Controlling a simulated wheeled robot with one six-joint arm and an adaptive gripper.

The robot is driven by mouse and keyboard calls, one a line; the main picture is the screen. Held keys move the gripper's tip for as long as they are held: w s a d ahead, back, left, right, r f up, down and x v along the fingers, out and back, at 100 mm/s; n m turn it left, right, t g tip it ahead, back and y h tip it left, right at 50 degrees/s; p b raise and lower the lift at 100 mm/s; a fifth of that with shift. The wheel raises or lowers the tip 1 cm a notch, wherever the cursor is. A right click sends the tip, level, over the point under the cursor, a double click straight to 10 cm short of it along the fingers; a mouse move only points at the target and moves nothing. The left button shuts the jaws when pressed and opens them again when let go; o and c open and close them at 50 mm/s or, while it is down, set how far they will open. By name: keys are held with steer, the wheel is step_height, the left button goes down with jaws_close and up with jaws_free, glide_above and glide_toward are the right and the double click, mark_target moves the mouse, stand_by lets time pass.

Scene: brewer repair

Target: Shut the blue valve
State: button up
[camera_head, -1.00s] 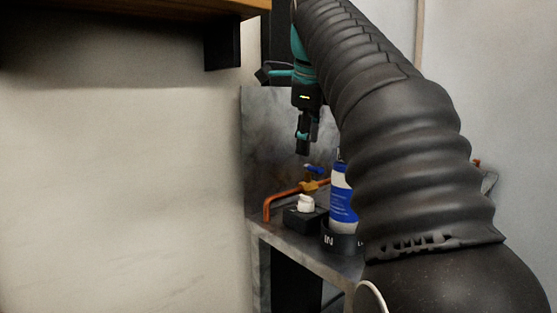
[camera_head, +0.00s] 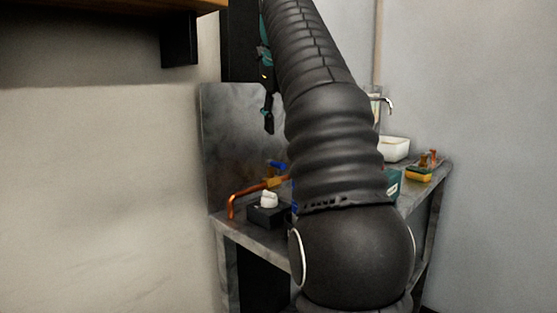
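The blue valve (camera_head: 277,165) is a small blue handle on a brass fitting (camera_head: 272,183) at the end of a copper pipe (camera_head: 240,197). It sits over the left part of the grey metal bench (camera_head: 246,233), in front of the upright metal panel. My gripper (camera_head: 268,122) hangs above the valve and slightly left of it, apart from it. It is small and partly hidden by my arm, so I cannot tell if its fingers are open or shut. Nothing shows held in it.
A black block with a white knob (camera_head: 268,200) stands below the pipe. A wooden shelf (camera_head: 110,5) with a dark bracket (camera_head: 179,40) juts out upper left. My arm covers the middle of the bench.

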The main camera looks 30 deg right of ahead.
mark_target(276, 164)
steer(key=x, duration=1.1)
steer(key=shift+r, duration=0.1)
jaws_close()
